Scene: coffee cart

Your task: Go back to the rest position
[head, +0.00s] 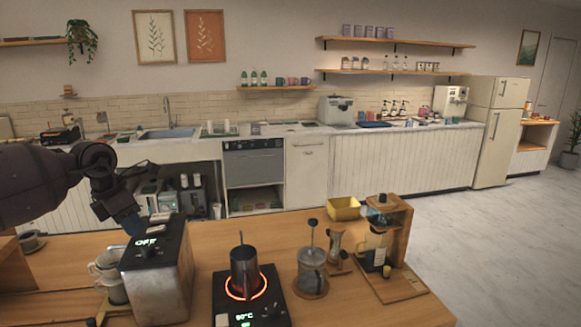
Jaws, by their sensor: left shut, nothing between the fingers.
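My left arm comes in from the left, and its gripper (133,228) points down beside the top left of a grey metal box machine (158,282) whose display reads OFF. The gripper is shut and empty. I cannot tell whether its tips touch the machine. My right gripper is not in view.
On the wooden counter (375,310) stand a dark pot (244,270) on a heater (252,312) with a glowing red ring, a French press (311,268), a yellow bin (344,208) and a wooden dripper stand (396,238). White cups (110,270) stand left of the machine.

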